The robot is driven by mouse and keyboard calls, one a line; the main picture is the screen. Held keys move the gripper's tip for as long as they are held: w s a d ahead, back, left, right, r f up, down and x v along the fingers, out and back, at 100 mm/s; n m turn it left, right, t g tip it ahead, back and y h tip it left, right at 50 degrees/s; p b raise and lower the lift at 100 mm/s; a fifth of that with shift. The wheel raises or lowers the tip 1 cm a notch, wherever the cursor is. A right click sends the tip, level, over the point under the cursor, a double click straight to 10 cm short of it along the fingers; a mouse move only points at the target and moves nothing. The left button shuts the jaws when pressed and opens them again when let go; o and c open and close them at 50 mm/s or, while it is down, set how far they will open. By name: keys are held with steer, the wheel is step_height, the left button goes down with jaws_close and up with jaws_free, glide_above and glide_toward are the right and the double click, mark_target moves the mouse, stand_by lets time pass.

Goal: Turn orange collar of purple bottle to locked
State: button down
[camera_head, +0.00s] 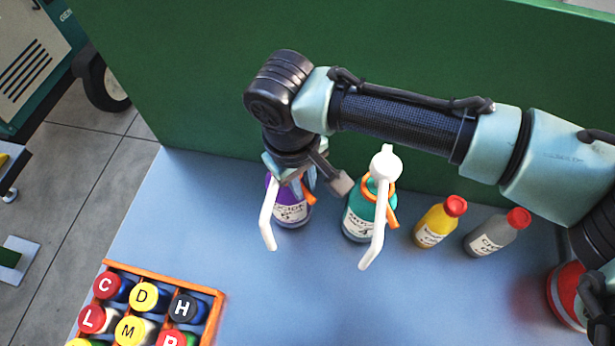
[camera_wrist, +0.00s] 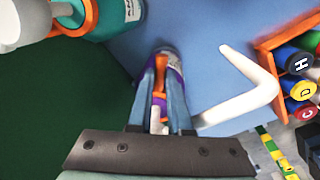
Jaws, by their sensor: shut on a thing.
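The purple bottle (camera_head: 291,213) stands upright on the blue table, with a white label and a long white spout (camera_head: 268,214) toward the front. My gripper (camera_head: 288,177) is over its top from above and hides most of the neck. In the wrist view my gripper (camera_wrist: 162,98) has its two fingers on either side of the orange collar (camera_wrist: 160,76), shut on it. An orange tab of the collar (camera_head: 309,197) sticks out to the right in the head view. The purple body (camera_wrist: 175,80) shows beyond the fingers. The collar's lock marks are not visible.
A teal bottle (camera_head: 358,219) with an orange collar and white spout stands close on the right. Yellow (camera_head: 436,222) and grey (camera_head: 492,235) bottles stand farther right. An orange crate (camera_head: 217,300) of lettered caps is front left. A green wall (camera_head: 200,90) rises behind.

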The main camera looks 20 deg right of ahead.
steer(key=c, duration=0.8)
jaws_free()
steer(key=shift+c, duration=0.2)
